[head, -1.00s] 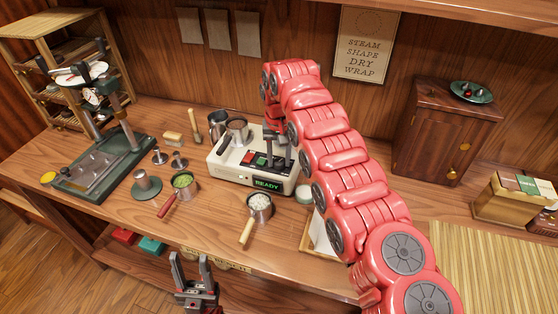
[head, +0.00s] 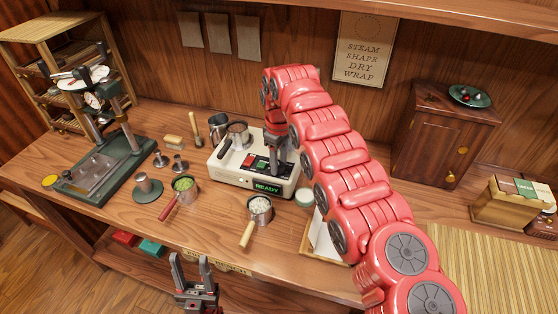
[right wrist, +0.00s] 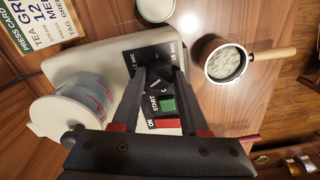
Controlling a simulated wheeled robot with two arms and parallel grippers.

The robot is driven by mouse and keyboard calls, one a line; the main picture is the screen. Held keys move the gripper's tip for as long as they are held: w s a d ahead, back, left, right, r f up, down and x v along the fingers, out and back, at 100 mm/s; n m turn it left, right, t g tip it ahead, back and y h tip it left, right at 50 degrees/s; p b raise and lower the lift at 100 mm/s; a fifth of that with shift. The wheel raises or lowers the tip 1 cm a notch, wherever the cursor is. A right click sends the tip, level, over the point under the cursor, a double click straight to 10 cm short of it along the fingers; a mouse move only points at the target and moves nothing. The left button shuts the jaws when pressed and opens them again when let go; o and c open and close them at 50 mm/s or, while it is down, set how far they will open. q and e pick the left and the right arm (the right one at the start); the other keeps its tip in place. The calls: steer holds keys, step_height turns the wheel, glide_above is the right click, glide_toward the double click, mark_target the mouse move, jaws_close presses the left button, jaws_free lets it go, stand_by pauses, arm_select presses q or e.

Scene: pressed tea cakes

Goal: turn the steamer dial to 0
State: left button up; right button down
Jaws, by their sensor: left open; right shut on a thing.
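The steamer (head: 228,171) is a cream box with a green READY display (head: 267,187), and it also shows in the right wrist view (right wrist: 75,65). My right gripper (head: 277,161) reaches down onto its control panel. In the right wrist view my right gripper (right wrist: 158,78) is shut on the small dark dial (right wrist: 158,72), beside the green START button (right wrist: 167,104). The fingers cover part of the dial and its scale, and I cannot read its setting. My left gripper (head: 192,271) is open and empty, low in front of the bench.
A pan of white pieces (head: 259,207) and a pan of green leaves (head: 184,185) stand in front. A green press (head: 110,160) stands left, a wooden cabinet (head: 440,135) right. A small pale jar (head: 304,195) is close to the steamer.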

steer(key=n, duration=1.2)
steer(key=shift+p, duration=0.35)
stand_by(0.4)
steer(key=shift+c, duration=2.1)
jaws_free()
steer(key=shift+r, duration=0.1)
